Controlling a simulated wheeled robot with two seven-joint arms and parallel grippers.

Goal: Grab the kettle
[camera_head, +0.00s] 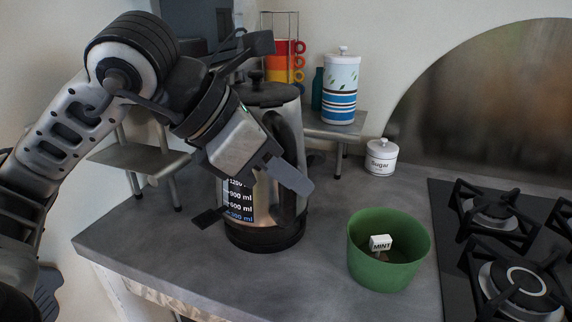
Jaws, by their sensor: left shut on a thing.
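The kettle (283,207) stands upright on the grey counter. It has a metal body, a black lid and base, a black handle (290,140) and a millilitre scale on its front. My left gripper (250,199) comes in from the upper left and is in front of the kettle, tilted downward. Its fingers are shut on the kettle, one towards the handle side and one low by the scale. The gripper hides much of the kettle's upper body, and the exact contact is hidden. My right gripper is not in view.
A green bowl (360,255) with a MINT tea tag stands right of the kettle. A gas hob (450,270) is at the right. Behind are a sugar jar (381,160), a striped canister (341,88) on a small shelf (335,131) and stacked coloured mugs (284,62). The front counter is clear.

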